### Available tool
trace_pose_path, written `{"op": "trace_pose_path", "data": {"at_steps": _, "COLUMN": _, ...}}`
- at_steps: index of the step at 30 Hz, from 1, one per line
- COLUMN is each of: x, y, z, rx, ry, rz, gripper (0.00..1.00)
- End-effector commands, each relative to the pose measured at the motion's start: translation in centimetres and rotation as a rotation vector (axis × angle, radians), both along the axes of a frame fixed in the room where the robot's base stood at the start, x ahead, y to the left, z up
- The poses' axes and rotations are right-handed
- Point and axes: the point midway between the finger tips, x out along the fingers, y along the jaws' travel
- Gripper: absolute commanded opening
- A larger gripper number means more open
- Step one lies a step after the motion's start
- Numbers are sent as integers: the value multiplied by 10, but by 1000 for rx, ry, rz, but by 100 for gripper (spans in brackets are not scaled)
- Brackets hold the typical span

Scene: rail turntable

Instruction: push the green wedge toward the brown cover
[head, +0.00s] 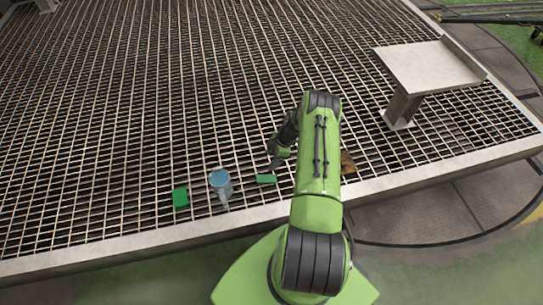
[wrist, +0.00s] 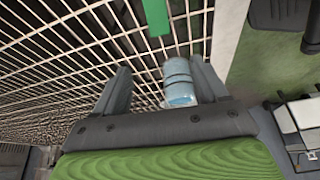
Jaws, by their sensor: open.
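Two green pieces lie on the grating in the head view: a blockish green piece (head: 180,198) at the left and a flatter green piece (head: 266,179) nearer my arm. I cannot tell for sure which is the wedge. A brown object (head: 347,162), likely the brown cover, shows at the right edge of my arm, which partly hides it. My gripper (head: 271,154) is open and empty, just above the flatter piece in the picture. In the wrist view my gripper's fingers (wrist: 160,82) stand apart, with a green piece (wrist: 155,15) beyond them.
A pale metal rim (head: 120,244) edges the grating. A raised metal plate (head: 425,65) stands at the right. The far grating is mostly clear.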

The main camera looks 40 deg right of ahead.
Motion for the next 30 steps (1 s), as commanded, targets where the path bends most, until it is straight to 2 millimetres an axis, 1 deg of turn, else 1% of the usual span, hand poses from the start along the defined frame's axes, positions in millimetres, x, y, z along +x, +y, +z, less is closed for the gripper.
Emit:
{"op": "trace_pose_path", "data": {"at_steps": 1, "x": 1, "y": 3, "z": -9, "rx": 2, "ry": 1, "rz": 1, "gripper": 72}}
{"op": "trace_pose_path", "data": {"at_steps": 6, "x": 8, "y": 14, "z": -41, "rx": 2, "ry": 1, "rz": 2, "gripper": 72}}
{"op": "trace_pose_path", "data": {"at_steps": 18, "x": 24, "y": 40, "z": -115, "rx": 1, "ry": 0, "rz": 1, "gripper": 72}}
{"op": "trace_pose_path", "data": {"at_steps": 21, "x": 27, "y": 45, "z": -129, "rx": 0, "ry": 1, "rz": 0, "gripper": 72}}
{"op": "trace_pose_path", "data": {"at_steps": 24, "x": 29, "y": 48, "z": -137, "rx": 1, "ry": -1, "rz": 0, "gripper": 72}}
{"op": "trace_pose_path", "data": {"at_steps": 30, "x": 30, "y": 50, "z": -140, "rx": 0, "ry": 1, "rz": 0, "gripper": 72}}
